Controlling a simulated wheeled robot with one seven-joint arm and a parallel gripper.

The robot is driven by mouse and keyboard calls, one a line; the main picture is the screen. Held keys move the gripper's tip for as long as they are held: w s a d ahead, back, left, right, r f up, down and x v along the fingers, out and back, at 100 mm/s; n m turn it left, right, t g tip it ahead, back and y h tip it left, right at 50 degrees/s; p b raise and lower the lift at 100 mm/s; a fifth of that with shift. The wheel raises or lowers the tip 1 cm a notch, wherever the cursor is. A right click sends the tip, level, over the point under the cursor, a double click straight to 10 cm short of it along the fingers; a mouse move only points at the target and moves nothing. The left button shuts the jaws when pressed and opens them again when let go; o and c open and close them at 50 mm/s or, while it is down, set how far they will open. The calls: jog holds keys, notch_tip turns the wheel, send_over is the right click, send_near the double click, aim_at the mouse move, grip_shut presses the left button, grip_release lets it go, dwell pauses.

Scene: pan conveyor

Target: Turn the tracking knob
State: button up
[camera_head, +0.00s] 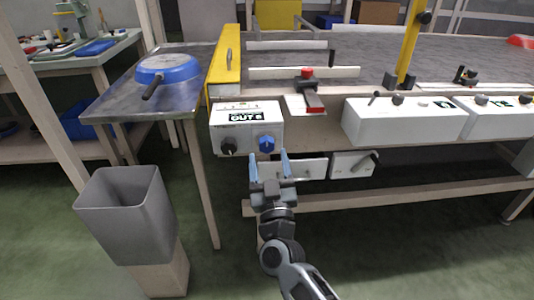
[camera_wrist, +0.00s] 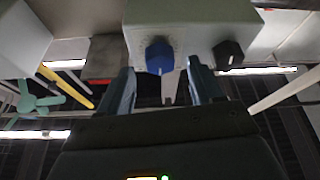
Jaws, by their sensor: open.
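A white control box (camera_head: 247,112) is fixed at the near left corner of the conveyor. Its front carries a blue knob (camera_head: 266,143) at the right and a black knob (camera_head: 228,147) at the left. Which one is the tracking knob cannot be read. My gripper (camera_head: 268,156) is open and empty, just below and in front of the blue knob. In the wrist view, which appears upside down, the blue knob (camera_wrist: 159,55) shows between and beyond my two fingers (camera_wrist: 160,82). The black knob (camera_wrist: 228,52) lies outside them. I see no contact with either knob.
A yellow guard (camera_head: 225,65) stands behind the box. A blue pan (camera_head: 167,69) lies on the side table at left. A grey bin (camera_head: 127,200) stands on the floor at left. More white boxes (camera_head: 405,121) line the conveyor edge at right, with a lever box (camera_head: 353,164) below.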

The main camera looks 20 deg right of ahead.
aim_at(267, 149)
jog(key=shift+x, duration=1.55)
jog(key=c, duration=1.1)
